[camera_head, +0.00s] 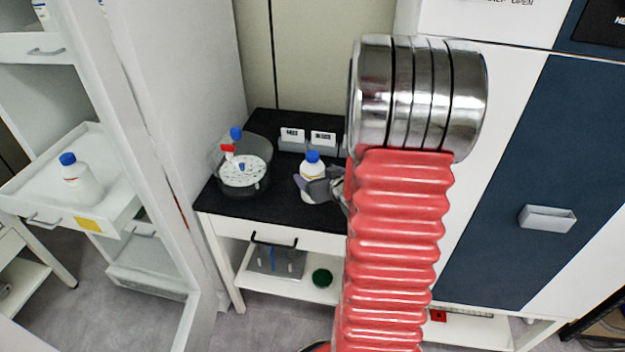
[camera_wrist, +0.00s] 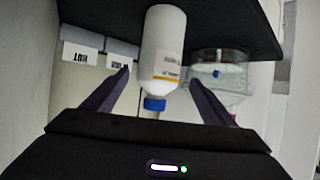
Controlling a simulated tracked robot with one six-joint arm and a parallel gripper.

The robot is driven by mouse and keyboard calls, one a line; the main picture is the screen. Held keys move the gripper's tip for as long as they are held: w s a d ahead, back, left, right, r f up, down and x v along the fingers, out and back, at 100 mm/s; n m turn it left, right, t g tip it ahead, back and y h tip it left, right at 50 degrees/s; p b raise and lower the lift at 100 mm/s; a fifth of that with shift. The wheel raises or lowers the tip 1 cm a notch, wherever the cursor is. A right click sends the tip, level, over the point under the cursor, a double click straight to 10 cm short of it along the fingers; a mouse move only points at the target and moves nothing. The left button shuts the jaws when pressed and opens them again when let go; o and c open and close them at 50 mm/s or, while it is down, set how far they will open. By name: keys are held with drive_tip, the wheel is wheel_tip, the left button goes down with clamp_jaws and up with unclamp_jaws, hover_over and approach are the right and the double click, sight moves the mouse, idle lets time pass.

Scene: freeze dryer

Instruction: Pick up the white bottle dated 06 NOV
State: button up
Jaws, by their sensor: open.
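A white bottle (camera_head: 311,168) with a blue cap stands on the black-topped table in the head view. In the wrist view, which is upside down, the same white bottle (camera_wrist: 164,45) lies between the two fingers, with its label partly in view. The date on the label is too small to read. My gripper (camera_head: 318,188) is at the bottle, and its fingers (camera_wrist: 160,88) are apart on either side of it, with gaps showing. A second white bottle (camera_head: 83,184) with a blue cap stands on the pulled-out tray at the left.
A round device (camera_head: 243,180) with a blue-capped item stands left of the bottle on the black table (camera_head: 270,212). Two labelled bins (camera_head: 308,140) stand behind. A tall blue-and-white cabinet (camera_head: 530,180) stands to the right. An open white cabinet door (camera_head: 165,130) is at the left.

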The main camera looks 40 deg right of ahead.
drive_tip(key=shift+w+f, duration=0.1)
drive_tip(key=shift+w, duration=0.1)
drive_tip(key=shift+x, duration=2.55)
drive_tip(key=shift+s+d+f, duration=0.15)
drive_tip(key=shift+f, duration=0.05)
drive_tip(key=shift+c, duration=0.6)
drive_tip(key=c, duration=1.4)
